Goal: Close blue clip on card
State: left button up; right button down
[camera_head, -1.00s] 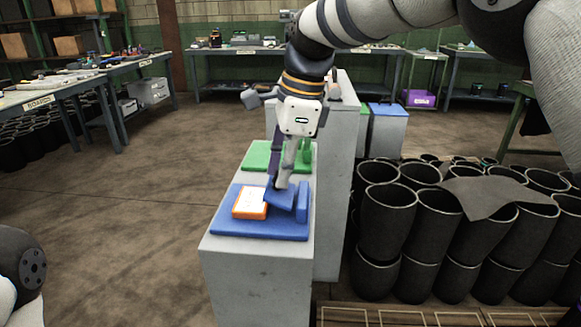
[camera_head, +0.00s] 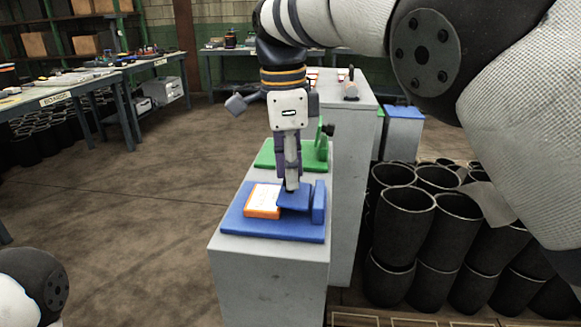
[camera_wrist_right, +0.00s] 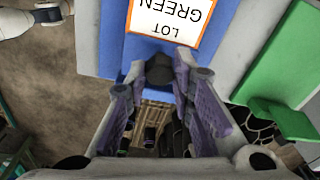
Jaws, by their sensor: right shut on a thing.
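The blue clip has a flat base plate (camera_head: 235,222), an upright blue block (camera_head: 318,202) at its right and a blue flap (camera_head: 293,198) that looks close to level. The card (camera_head: 262,201), white with an orange edge, lies on the plate left of the flap. In the right wrist view the card (camera_wrist_right: 168,18) reads "LOT GREEN" upside down. The flap's edge meets or slightly overlaps the card; I cannot tell which. My right gripper (camera_head: 291,184) points down over the flap, shut on the clip's dark knob (camera_wrist_right: 160,69). My left gripper is out of view.
A green clip (camera_head: 266,154) with a raised arm and dark knob sits behind on the same grey stand (camera_head: 268,270). A taller grey cabinet (camera_head: 350,170) stands to the right. Black tubs (camera_head: 402,225) fill the right floor. The left floor is clear.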

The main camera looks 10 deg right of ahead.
jog(key=c, duration=1.4)
grip_release()
jog(key=shift+f, duration=0.25)
jog(key=shift+r, duration=0.1)
